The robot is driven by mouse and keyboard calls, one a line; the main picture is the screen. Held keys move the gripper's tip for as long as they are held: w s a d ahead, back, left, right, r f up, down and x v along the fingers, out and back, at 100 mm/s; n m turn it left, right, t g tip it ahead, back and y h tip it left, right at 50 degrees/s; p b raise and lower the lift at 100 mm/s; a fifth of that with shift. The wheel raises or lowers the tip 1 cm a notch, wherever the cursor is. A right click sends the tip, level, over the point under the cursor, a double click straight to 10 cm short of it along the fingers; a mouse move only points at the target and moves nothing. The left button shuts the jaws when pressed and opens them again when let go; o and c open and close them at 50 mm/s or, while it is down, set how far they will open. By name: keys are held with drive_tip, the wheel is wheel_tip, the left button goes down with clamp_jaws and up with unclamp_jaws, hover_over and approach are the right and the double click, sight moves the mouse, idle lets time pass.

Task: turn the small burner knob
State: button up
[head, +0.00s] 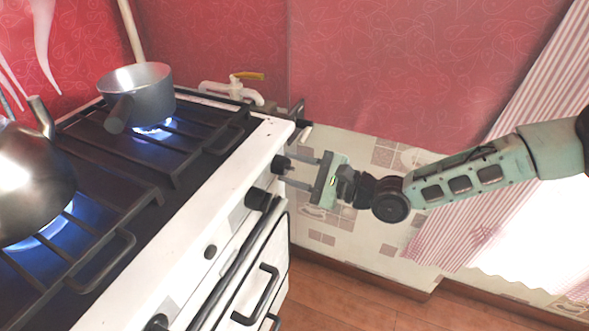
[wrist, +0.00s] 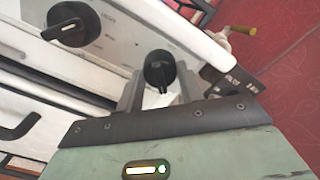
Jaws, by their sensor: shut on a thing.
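The small burner knob (wrist: 159,66) is black and round with a pale pointer mark, on the white front panel of the stove. In the wrist view it sits between the two fingers of my gripper (wrist: 160,86), which is shut on it. In the head view my gripper (head: 291,168) reaches in from the right, its fingertips at the knob (head: 281,163) at the panel's far right end. The fingers partly hide the knob's sides. A larger black knob (wrist: 73,24) is to its left in the wrist view, apart from my gripper.
The stove (head: 262,142) carries a grey saucepan (head: 148,92) and a shiny kettle (head: 35,180), both over blue flames. Black oven handles (head: 262,290) stick out below the panel. A pipe with a yellow-handled valve (head: 247,77) is behind. Open floor (head: 335,300) lies to the right.

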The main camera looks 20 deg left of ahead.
idle(0.3)
drive_tip(key=o, duration=1)
drive_tip(key=s+d, duration=0.1)
drive_tip(key=d, duration=1.6)
drive_tip(key=shift+s+d, duration=0.15)
drive_tip(key=shift+d, duration=0.1)
